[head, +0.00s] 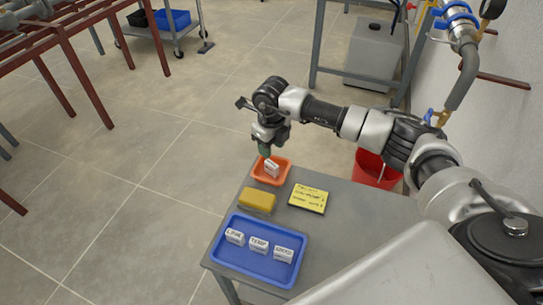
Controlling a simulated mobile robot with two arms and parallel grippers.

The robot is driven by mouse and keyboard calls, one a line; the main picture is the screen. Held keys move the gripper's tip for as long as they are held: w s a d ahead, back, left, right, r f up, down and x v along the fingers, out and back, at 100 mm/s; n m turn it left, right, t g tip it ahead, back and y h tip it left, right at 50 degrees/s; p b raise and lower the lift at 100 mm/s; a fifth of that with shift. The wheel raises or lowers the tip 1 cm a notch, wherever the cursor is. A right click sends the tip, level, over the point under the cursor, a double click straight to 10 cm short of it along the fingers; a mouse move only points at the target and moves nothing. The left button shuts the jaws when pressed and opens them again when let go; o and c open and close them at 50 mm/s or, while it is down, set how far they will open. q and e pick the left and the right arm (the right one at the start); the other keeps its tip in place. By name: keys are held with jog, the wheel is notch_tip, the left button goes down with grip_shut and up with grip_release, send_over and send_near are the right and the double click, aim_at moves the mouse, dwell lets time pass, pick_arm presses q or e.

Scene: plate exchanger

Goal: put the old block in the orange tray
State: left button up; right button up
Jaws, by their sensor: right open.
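The orange tray (285,177) sits at the far end of the grey table. A white block (271,168) lies inside it; its label is too small to read, so I cannot tell if it is the old block. My right gripper (265,149) is just above the tray's back left side, open, its fingers apart from the block as far as I can see. The blue tray (250,270) at the near end holds three white labelled blocks, left (235,237), middle (259,244) and right (283,253). My left gripper is out of view.
A yellow block-like sponge (257,200) and a yellow note with handwriting (308,198) lie on the table (350,217) between the trays. A red bucket (372,172) stands behind the table. The table's right part is clear.

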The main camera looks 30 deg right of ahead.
aim_at(272, 164)
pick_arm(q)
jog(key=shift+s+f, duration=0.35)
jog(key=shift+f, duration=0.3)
pick_arm(e)
jog(key=shift+r, duration=2.25)
